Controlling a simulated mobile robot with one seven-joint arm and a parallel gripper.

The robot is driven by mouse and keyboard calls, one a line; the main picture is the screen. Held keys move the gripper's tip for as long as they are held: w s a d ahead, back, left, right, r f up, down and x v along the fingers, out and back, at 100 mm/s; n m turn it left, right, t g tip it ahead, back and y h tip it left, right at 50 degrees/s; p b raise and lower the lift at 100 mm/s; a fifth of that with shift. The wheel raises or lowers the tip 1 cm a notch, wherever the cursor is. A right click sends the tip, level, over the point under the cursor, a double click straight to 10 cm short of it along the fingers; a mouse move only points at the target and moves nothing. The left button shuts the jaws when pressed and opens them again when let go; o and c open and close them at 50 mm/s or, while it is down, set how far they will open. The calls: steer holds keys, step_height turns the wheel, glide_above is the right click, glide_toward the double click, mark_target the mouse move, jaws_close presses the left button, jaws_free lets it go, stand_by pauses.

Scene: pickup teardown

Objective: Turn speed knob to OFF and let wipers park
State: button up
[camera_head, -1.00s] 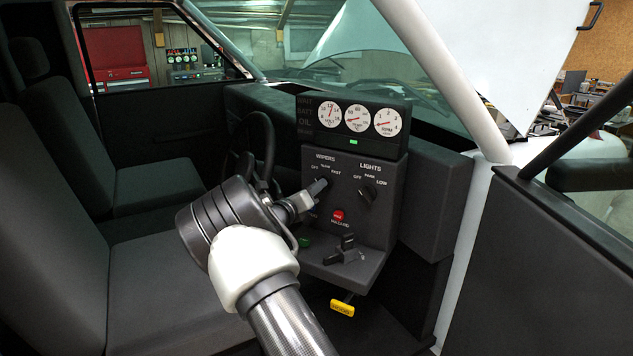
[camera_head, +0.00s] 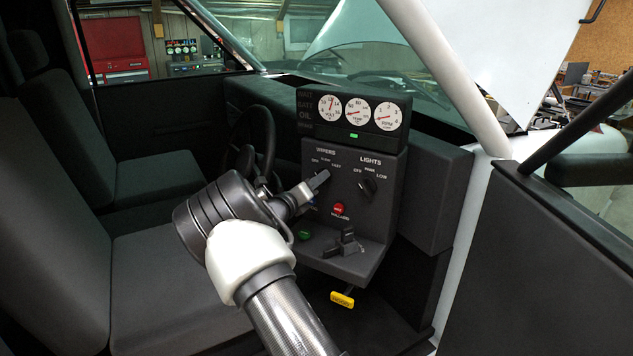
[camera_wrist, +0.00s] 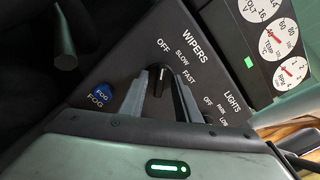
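The WIPERS speed knob (camera_wrist: 163,80) is a small black knob on the dark dash panel, with OFF, SLOW and FAST printed around it. In the wrist view its white mark points toward OFF. My gripper (camera_wrist: 162,78) has one finger on each side of the knob. The fingers look spread, and I cannot tell whether either touches it. In the head view my gripper (camera_head: 319,180) reaches the WIPERS part of the panel from the left and mostly hides the knob. The wipers cannot be made out clearly.
The LIGHTS knob (camera_head: 368,188) is right of the gripper, with a red button (camera_head: 338,209) below. A blue FOG button (camera_wrist: 102,92) is close to the fingers. The steering wheel (camera_head: 262,140) is behind my wrist. Gauges (camera_head: 358,114) top the panel; a black lever (camera_head: 346,241) stands below.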

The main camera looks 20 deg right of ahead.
steer(key=b+v, duration=0.2)
steer(key=v, duration=1.5)
steer(key=shift+s, duration=0.2)
steer(key=shift+a, duration=0.15)
steer(key=s+d+r+m+g+y, duration=0.1)
steer(key=s+d+m+g+y, duration=0.1)
steer(key=s+d+m+g, duration=0.45)
steer(key=s+d+r+m+g+y, duration=0.15)
steer(key=s+d+m, duration=0.25)
steer(key=s+m, duration=0.65)
steer(key=s+a+r+m+t+y, duration=0.1)
steer(key=s+a+r+m+y, duration=0.1)
steer(key=s+a+m+y, duration=0.3)
steer(key=s+a+r+m+y, duration=0.1)
steer(key=s+a+m+y, duration=0.4)
steer(key=s+m, duration=0.7)
steer(key=s+a, duration=0.2)
steer(key=s, duration=0.2)
steer(key=shift+r+t, duration=0.4)
steer(key=shift+s+a, duration=0.1)
